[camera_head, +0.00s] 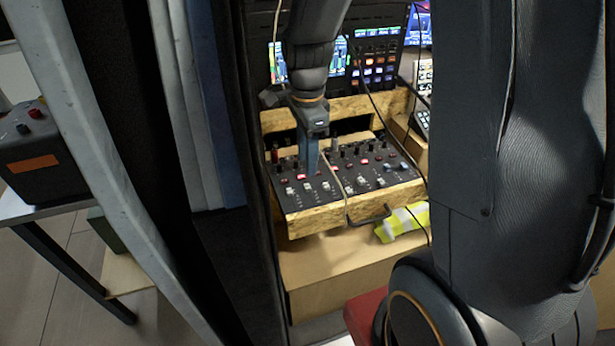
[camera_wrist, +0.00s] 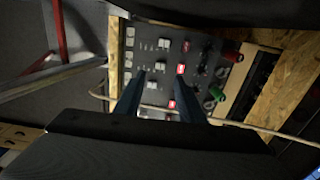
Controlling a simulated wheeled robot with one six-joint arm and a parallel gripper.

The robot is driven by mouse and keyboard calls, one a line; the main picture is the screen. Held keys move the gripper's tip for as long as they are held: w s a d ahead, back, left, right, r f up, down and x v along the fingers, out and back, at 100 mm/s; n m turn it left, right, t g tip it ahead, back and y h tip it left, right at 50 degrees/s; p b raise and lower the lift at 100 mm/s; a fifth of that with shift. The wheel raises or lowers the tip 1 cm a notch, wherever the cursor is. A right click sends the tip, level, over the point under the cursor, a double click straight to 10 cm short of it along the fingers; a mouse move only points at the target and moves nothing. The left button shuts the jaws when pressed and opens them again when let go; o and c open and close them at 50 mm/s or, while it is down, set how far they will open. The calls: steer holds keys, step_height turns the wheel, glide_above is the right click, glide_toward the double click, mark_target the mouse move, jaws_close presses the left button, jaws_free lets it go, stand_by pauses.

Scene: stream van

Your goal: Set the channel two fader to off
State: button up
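A black mixer panel (camera_head: 340,203) with several small white fader caps, red lit buttons and black knobs sits in a wooden frame. The wrist view also shows the panel (camera_wrist: 210,75), with white caps (camera_wrist: 163,44) and red buttons (camera_wrist: 181,69). No channel label is readable, so I cannot tell which fader is channel two. My gripper (camera_head: 308,172) points down over the left part of the panel. In the wrist view its two fingers (camera_wrist: 160,78) are apart, with white caps and panel showing between and beyond them. I cannot tell whether the fingertips touch the panel.
Cables (camera_head: 337,178) cross the panel. A black handle (camera_head: 369,217) is on the frame's front. A yellow reflective cloth (camera_head: 402,222) lies below right. Lit screens (camera_head: 376,65) stand behind. A dark wall edge (camera_head: 262,200) is close on the left.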

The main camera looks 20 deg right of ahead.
mark_target(307, 186)
steer(key=shift+f+p, duration=0.4)
steer(key=shift+f, duration=3.5)
jaws_close()
